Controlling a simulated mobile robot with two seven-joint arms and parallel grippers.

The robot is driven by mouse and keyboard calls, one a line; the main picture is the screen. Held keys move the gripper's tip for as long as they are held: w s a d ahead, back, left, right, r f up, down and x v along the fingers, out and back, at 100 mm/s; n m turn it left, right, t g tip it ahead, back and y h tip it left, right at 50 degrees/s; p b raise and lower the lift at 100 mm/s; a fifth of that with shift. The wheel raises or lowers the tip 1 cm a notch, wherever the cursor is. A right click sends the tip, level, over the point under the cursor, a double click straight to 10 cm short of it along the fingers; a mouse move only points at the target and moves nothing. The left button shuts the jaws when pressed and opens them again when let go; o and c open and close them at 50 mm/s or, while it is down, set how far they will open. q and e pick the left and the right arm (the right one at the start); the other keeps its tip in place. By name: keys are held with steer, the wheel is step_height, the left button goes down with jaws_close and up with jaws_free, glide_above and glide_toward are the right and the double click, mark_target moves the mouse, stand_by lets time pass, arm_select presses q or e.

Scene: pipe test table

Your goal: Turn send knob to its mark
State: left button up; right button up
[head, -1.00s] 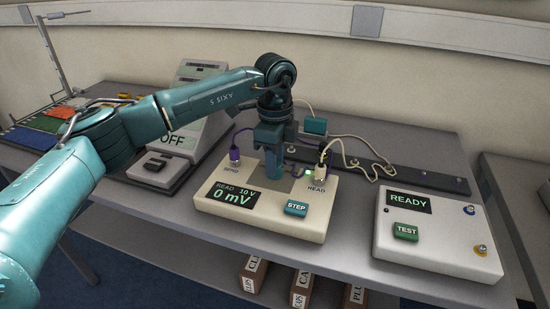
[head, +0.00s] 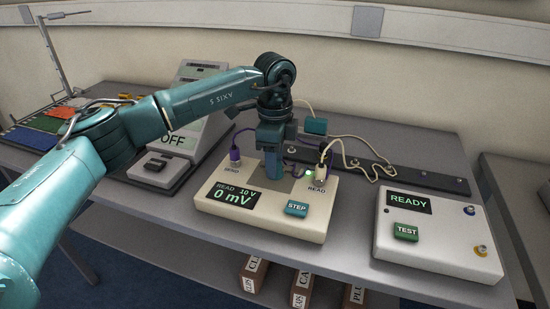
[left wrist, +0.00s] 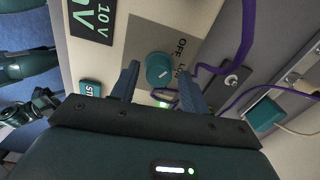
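The teal round knob (left wrist: 160,70) with a short white pointer line stands on a grey plate in the left wrist view. The lettering OFF and a partly hidden LO show beside it. My left gripper (left wrist: 158,75) points down at it with one finger on each side. The fingers are spread; whether they touch the knob I cannot tell. In the head view my left gripper (head: 272,165) is over the middle of the cream box (head: 262,226) and hides the knob. The box display (head: 234,196) reads READ 10 V, 0 mV.
A purple cable plugs into SEND (head: 234,155), left of my gripper. A cream cable plugs into READ (head: 320,173), close on its right. A white READY box (head: 435,235) stands at right, bare table between.

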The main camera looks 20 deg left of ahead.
arm_select(q)
steer(key=shift+o, duration=0.5)
steer(key=shift+f, duration=0.1)
step_height(320, 180, up, 13)
steer(key=shift+b, duration=0.45)
steer(key=shift+s, duration=0.1)
